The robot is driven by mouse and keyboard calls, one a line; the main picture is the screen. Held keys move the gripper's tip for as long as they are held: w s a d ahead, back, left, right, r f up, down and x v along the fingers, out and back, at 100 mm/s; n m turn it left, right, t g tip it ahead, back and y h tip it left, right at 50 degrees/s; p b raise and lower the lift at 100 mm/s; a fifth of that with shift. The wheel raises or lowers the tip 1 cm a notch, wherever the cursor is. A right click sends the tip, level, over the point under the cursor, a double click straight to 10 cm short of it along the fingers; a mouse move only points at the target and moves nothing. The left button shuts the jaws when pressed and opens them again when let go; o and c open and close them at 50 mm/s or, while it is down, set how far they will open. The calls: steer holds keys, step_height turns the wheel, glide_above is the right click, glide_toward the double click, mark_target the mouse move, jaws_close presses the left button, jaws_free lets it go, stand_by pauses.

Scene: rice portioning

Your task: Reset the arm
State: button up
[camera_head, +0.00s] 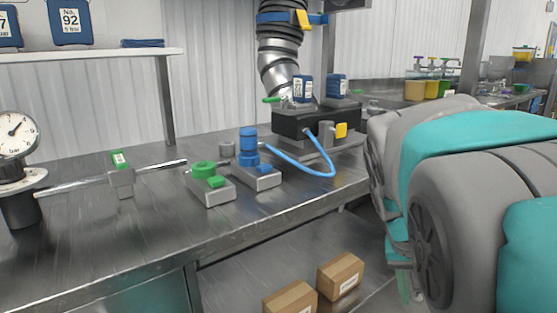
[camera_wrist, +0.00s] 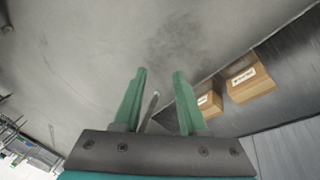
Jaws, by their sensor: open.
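My gripper (camera_wrist: 158,75) shows in the wrist view with its two green fingers apart and nothing between them. Behind the fingers is a grey, smooth surface. In the head view my grey and teal arm fills the right side, in front of the bench's right part. A small green tip low beside the arm (camera_head: 404,288) may be part of the gripper; the rest of it is hidden there.
A steel bench (camera_head: 150,240) carries a pressure gauge (camera_head: 16,135), a green-knobbed block (camera_head: 209,184), a blue-topped block (camera_head: 257,172) and a black box (camera_head: 310,121) with a blue hose (camera_head: 300,172). Cardboard boxes (camera_head: 340,275) lie below the bench, also in the wrist view (camera_wrist: 250,80).

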steer(key=s+a+f+n+g+y, duration=0.1)
steer(key=s+a+f+n+y, duration=0.1)
steer(key=s+a+f, duration=0.2)
steer(key=s+a+f+n+g+y, duration=0.1)
steer(key=s+a+f+n, duration=0.1)
steer(key=s+a+f, duration=0.3)
steer(key=s+f, duration=0.4)
steer(key=s, duration=0.4)
steer(key=shift+s+g+y, duration=0.25)
steer(key=shift+g+y, duration=0.05)
steer(key=shift+y, duration=0.1)
stand_by(0.7)
steer(key=shift+a, duration=0.1)
